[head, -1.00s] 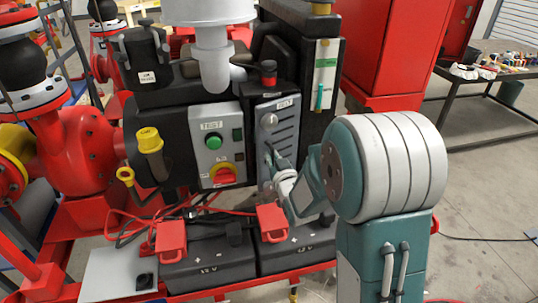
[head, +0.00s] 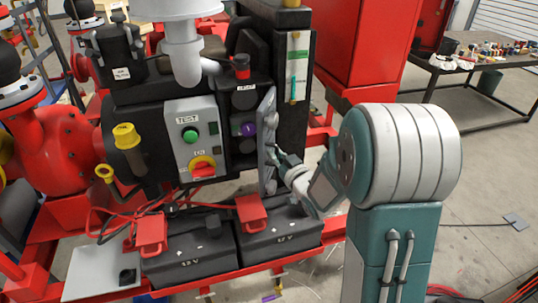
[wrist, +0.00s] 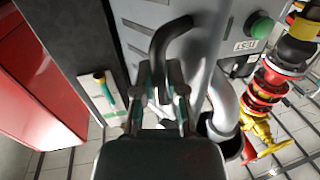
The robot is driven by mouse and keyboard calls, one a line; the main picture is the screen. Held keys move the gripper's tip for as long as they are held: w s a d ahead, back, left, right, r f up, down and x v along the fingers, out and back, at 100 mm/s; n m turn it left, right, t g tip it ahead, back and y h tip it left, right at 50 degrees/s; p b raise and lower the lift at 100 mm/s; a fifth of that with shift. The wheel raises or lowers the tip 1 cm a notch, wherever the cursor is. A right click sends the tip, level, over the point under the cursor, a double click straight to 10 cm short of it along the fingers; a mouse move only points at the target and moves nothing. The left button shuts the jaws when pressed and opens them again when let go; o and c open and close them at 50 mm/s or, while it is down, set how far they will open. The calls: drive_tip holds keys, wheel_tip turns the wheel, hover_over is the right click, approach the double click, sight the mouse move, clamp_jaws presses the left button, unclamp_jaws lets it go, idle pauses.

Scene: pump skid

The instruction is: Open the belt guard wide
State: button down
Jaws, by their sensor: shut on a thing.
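The belt guard (head: 266,125) is a grey panel on the front of the black engine block. It stands swung out, seen nearly edge-on in the head view, with the opening behind it uncovered. A dark pulley with a purple centre (head: 249,129) shows inside. In the wrist view the guard (wrist: 135,40) is a grey slotted face with a dark bent handle (wrist: 170,35). My gripper (head: 278,160) is at the guard's outer side. In the wrist view its fingers (wrist: 166,85) are shut on the handle.
The grey control panel (head: 192,140) with a green button and red-yellow switch is left of the opening. Two black batteries (head: 275,228) with red terminal covers sit below. A red cabinet (head: 372,45) stands behind right. Open floor lies to the right.

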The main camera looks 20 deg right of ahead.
drive_tip(key=d+n+g+y, duration=0.3)
drive_tip(key=d+y, duration=0.3)
drive_tip(key=d, duration=0.2)
drive_tip(key=shift+w+n+y, duration=0.2)
drive_tip(key=shift+n+y, duration=0.2)
drive_tip(key=shift+n, duration=0.5)
drive_tip(key=shift+d, duration=0.2)
drive_tip(key=c, duration=0.7)
unclamp_jaws()
